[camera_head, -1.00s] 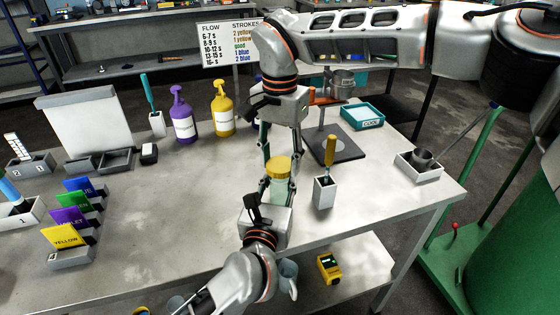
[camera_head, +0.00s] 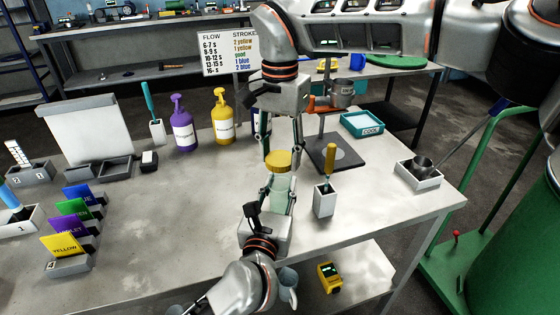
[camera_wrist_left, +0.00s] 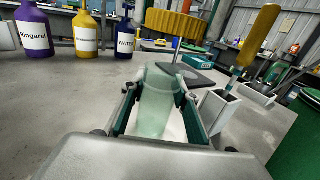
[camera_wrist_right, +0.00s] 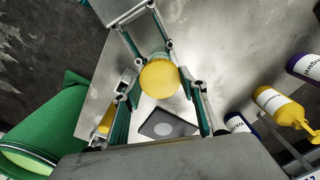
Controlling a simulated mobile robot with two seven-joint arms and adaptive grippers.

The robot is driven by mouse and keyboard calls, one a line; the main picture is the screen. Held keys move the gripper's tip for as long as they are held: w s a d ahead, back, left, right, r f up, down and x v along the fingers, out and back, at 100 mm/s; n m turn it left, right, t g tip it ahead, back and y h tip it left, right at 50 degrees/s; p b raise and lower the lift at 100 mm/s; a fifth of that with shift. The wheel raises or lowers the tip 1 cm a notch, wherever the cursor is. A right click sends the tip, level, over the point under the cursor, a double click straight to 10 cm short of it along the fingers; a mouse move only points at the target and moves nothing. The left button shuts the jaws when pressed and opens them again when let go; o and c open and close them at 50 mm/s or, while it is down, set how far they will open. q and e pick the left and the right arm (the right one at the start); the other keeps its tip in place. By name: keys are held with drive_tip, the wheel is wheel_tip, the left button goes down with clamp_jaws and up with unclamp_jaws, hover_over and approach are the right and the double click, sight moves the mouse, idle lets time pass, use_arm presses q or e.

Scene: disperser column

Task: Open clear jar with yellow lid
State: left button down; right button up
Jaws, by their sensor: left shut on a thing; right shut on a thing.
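The clear, pale green jar (camera_head: 280,190) stands upright near the middle of the table. My left gripper (camera_head: 279,196) is shut on its body from the front; the left wrist view shows the jar (camera_wrist_left: 158,105) between the fingers. The yellow lid (camera_head: 278,160) is held by my right gripper (camera_head: 280,154), which comes down from above. In the left wrist view the lid (camera_wrist_left: 175,23) is apart from the jar, with a gap above its rim. The right wrist view shows the lid (camera_wrist_right: 160,77) between the right fingertips, hiding most of the jar.
A white holder with a yellow-handled tool (camera_head: 325,195) stands close right of the jar. A stand with a dark base (camera_head: 335,155) is behind it. Purple (camera_head: 182,130) and yellow (camera_head: 222,120) bottles stand back left. Clear table lies left of the jar (camera_head: 170,215).

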use_arm(q)
drive_tip(key=c, duration=1.5)
unclamp_jaws()
drive_tip(key=shift+o, duration=0.2)
